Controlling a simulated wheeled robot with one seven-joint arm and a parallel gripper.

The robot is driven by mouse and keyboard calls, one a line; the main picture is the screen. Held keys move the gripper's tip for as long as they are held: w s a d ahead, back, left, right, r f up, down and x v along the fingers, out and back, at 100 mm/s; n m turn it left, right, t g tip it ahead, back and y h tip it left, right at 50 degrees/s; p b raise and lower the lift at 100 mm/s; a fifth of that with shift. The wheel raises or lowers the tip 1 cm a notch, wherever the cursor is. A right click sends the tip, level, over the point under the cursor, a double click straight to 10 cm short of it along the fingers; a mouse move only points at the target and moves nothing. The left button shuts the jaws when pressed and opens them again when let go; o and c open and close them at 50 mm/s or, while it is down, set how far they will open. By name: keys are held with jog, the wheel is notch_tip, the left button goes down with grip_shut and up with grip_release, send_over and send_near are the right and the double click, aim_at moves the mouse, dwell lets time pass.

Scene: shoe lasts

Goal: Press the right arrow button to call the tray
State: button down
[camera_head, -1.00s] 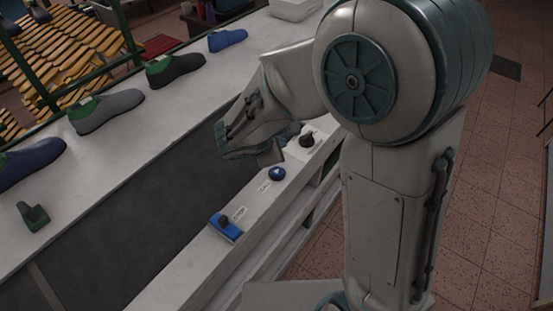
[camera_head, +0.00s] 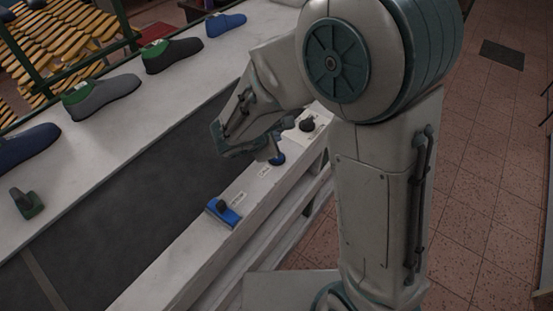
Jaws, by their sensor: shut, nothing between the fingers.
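The round blue button (camera_head: 279,160) sits on the white ledge beside a small white label (camera_head: 264,170). My gripper (camera_head: 271,157) is shut and points down at the button. Its fingertips overlap the button's left part and hide its arrow mark. I cannot tell whether they touch it or hover just above it.
A blue block with a dark knob (camera_head: 222,213) is nearer on the ledge. A black knob (camera_head: 307,124) stands on the ledge past the button. A dark belt (camera_head: 130,215) runs alongside.

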jog(key=shift+f+b, duration=1.7)
jog(key=shift+f, duration=0.5)
jog(key=shift+f, duration=0.1)
jog(key=shift+f+b, duration=0.3)
jog(key=shift+b, duration=0.35)
